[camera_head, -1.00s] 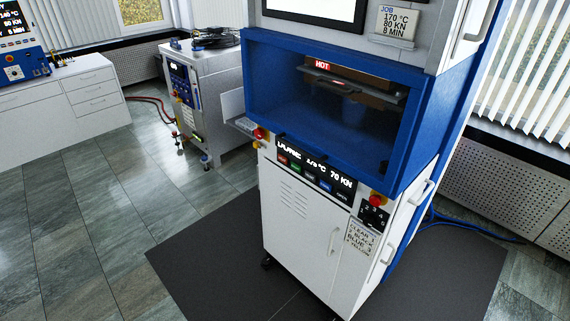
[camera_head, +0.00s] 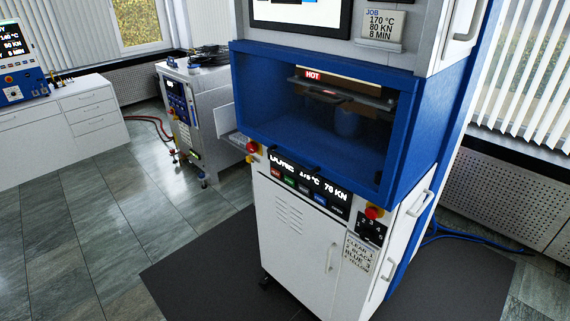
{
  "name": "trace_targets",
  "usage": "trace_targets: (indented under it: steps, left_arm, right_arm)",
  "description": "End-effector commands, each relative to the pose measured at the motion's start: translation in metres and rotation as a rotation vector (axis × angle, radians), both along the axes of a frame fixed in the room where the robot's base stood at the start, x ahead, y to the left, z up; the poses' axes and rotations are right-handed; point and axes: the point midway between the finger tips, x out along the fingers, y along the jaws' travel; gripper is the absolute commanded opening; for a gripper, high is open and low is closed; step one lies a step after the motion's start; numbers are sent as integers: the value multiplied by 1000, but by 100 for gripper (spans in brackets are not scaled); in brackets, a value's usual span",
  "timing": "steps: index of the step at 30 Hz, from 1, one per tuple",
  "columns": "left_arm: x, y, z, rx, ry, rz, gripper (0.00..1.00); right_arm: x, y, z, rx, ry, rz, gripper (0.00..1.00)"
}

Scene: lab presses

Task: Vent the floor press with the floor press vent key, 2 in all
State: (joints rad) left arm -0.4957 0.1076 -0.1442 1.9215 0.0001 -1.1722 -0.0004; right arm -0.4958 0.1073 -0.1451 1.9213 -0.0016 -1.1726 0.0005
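The floor press (camera_head: 300,225) is a tall white cabinet with a blue framed chamber (camera_head: 404,150), standing on a dark mat. A red HOT label (camera_head: 313,75) marks a plate inside the chamber; a bluish round shape shows dimly below it. The front panel display (camera_head: 310,182) reads 70 KN or similar, with a row of coloured buttons under it. A numbered black key plate (camera_head: 371,228) sits at the panel's right, above a label listing colours and numbers (camera_head: 359,254). I cannot identify the vent key for certain. Neither of my grippers is in view.
Red emergency knobs (camera_head: 374,212) stick out from the press front. A dark mat (camera_head: 195,265) surrounds the press. A grey wheeled unit (camera_head: 203,118) with red hoses stands behind left, near a white drawer cabinet (camera_head: 92,104). Blue hoses (camera_head: 465,235) lie at right. The tiled floor at left is clear.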

Motion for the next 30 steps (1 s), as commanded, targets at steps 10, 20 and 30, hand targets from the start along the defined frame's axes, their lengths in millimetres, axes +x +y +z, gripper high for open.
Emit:
trace_targets:
  steps: [10, 20, 30]
  left_arm:
    - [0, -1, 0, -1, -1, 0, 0]
    - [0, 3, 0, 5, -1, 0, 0]
    - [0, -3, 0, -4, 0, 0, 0]
  right_arm:
    - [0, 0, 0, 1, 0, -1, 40]
    - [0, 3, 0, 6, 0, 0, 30]
    - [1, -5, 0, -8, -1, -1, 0]
